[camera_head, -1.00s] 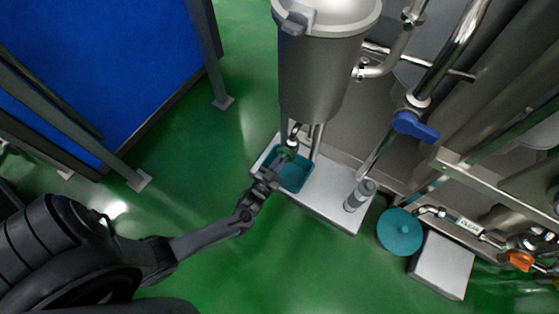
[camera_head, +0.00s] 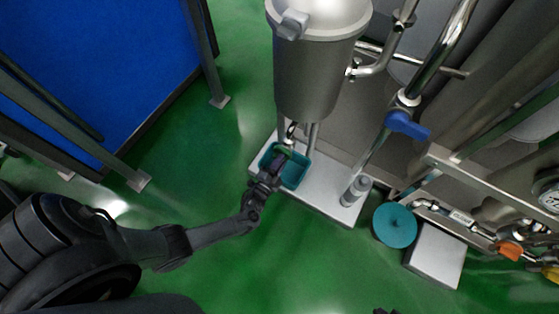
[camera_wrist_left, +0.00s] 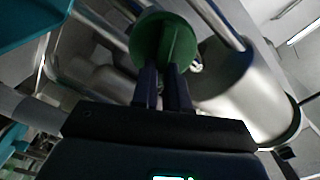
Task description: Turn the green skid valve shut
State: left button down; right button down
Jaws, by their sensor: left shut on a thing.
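The green skid valve (camera_head: 286,149) sits low under the steel tank, above a teal tray on the skid, and is small and partly hidden by my gripper in the head view. In the left wrist view the valve's round green handle (camera_wrist_left: 150,40) shows close up, with a raised rib across it. My left gripper (camera_head: 280,158) reaches it from the lower left. Its two fingers (camera_wrist_left: 164,78) are shut on the handle's rib. A dark piece at the bottom edge of the head view may be my right gripper; too little of it shows to tell its state.
The steel tank (camera_head: 310,75) stands right above the valve. The teal tray (camera_head: 297,177) lies below it on the pale skid base (camera_head: 325,200). A blue valve handle (camera_head: 407,124) and pipes are to the right. Green floor (camera_head: 195,180) is open to the left.

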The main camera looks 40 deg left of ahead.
pick_arm(q)
jog(key=m, duration=0.2)
jog(key=f+m, duration=0.1)
jog(key=m, duration=0.2)
jog(key=shift+d+m, duration=0.1)
jog(key=shift+m, duration=0.2)
dwell(0.4)
jog(key=c, duration=1.1)
grip_release()
jog(key=shift+c, duration=0.2)
jog(key=shift+s, duration=0.1)
jog(key=s+d+p, duration=0.2)
jog(key=s+p, duration=0.1)
jog(key=s, duration=0.7)
jog(key=shift+s, duration=0.25)
